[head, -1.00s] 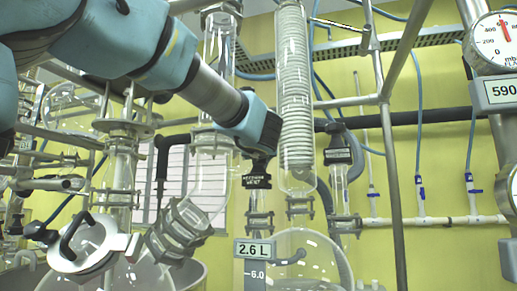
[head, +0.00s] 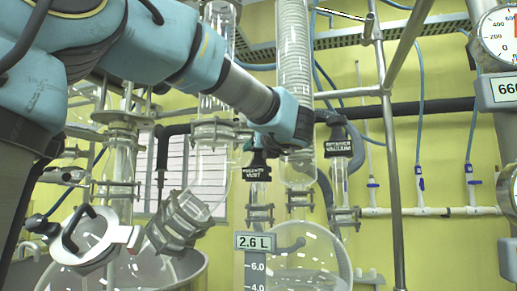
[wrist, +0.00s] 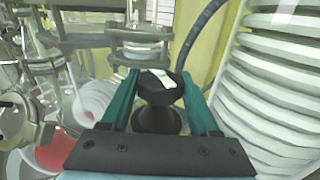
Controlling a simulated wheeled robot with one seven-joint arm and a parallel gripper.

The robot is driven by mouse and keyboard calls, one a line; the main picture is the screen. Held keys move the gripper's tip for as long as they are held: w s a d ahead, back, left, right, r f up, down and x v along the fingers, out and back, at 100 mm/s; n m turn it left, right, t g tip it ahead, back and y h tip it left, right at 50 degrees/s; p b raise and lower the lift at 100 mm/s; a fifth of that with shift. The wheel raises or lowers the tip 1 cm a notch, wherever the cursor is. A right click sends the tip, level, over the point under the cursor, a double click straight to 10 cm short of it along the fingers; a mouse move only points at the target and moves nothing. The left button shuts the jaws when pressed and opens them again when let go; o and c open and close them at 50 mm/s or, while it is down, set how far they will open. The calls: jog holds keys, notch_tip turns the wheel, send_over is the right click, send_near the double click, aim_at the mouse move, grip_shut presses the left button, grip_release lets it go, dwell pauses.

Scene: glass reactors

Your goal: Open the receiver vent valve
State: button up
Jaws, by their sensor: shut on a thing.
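The receiver vent valve (head: 257,174) is a black-topped valve with a black label, on a glass neck above the receiver. In the wrist view its black knob (wrist: 158,118) stands between the two teal fingers of my gripper (wrist: 160,84). My gripper is shut on this knob. A small white patch shows on the top of the knob. In the head view my gripper (head: 290,122) is just behind and right of the vent label, and its fingertips are hidden. The glass receiver (head: 310,262) is below, beside a 2.6 L level display (head: 255,242).
The receiver vacuum valve (head: 338,148) stands close to the right. A glass column with a white coil (head: 293,45) rises right beside my gripper, also large in the wrist view (wrist: 275,75). A metal pole (head: 390,150) and a pressure gauge (head: 502,35) are farther right.

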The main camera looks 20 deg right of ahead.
jog(key=o, duration=1.1)
jog(key=shift+h, duration=0.3)
jog(key=shift+w+a+m+g+h+b, duration=0.1)
jog(key=shift+m+g+h+b, duration=0.3)
jog(key=shift+m+h, duration=0.7)
jog(key=m+h+b, duration=0.1)
jog(key=m+g+h+b, duration=0.1)
jog(key=h, duration=0.1)
jog(key=shift+f+h, duration=0.2)
jog(key=shift+h, duration=0.1)
jog(key=m+g+h+b, duration=0.2)
jog(key=b, duration=0.1)
jog(key=shift+r+h, duration=0.1)
jog(key=shift+h, duration=0.3)
jog(key=shift+m+g, duration=0.3)
jog(key=shift+d+h+b, duration=0.2)
jog(key=shift+h+b, duration=0.2)
jog(key=shift+b, duration=0.15)
jog(key=shift+m+g+b, duration=0.3)
jog(key=shift+g, duration=0.1)
